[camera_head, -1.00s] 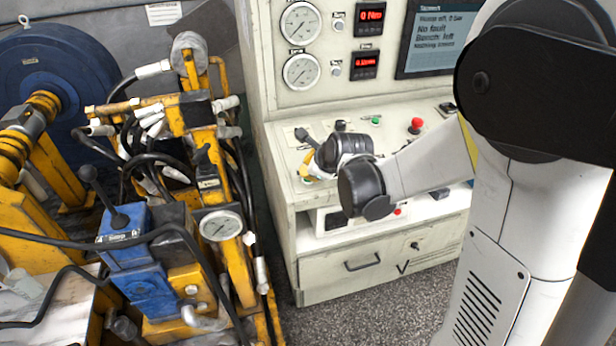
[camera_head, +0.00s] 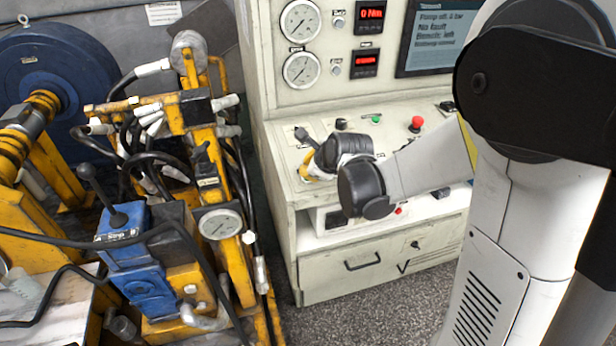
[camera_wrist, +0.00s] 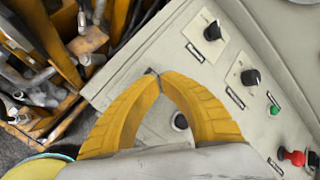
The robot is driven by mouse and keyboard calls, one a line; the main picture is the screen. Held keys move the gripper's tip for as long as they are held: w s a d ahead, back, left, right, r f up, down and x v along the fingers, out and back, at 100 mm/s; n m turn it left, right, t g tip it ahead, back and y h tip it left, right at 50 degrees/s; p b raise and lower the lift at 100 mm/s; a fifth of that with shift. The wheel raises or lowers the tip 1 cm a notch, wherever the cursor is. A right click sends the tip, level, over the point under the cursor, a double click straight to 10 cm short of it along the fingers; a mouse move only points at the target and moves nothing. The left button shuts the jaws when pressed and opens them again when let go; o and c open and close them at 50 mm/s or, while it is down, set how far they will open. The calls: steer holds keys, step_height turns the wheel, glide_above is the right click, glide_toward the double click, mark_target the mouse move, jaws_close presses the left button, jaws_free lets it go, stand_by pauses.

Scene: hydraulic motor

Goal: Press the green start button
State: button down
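The small green button (camera_head: 376,120) sits on the sloped top panel of the cream console, left of a red mushroom button. In the wrist view the green button (camera_wrist: 274,110) is at the right, well to the right of my fingertips. My gripper (camera_wrist: 158,76) has two yellow ribbed fingers whose tips meet with nothing between them. In the head view my gripper (camera_head: 308,166) shows only as a bit of yellow beyond my dark wrist, over the panel's left part.
The red mushroom button (camera_head: 416,124) stands right of the green one. Black knobs, including one left of the green button (camera_wrist: 250,77), stick up from the panel. A yellow hydraulic rig (camera_head: 205,150) with hoses stands left of the console.

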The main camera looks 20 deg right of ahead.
steer(key=shift+w+f+b, duration=0.1)
steer(key=shift+f+b, duration=0.25)
steer(key=shift+f, duration=0.1)
stand_by(0.6)
steer(key=shift+r, duration=0.1)
steer(key=shift+r+p, duration=0.65)
steer(key=shift+r, duration=0.1)
steer(key=shift+s+r+p, duration=0.25)
steer(key=shift+r+p, duration=0.7)
steer(key=shift+r, duration=0.3)
steer(key=shift+s+r+p, duration=0.25)
steer(key=shift+r+p, duration=0.7)
steer(key=shift+r, duration=0.25)
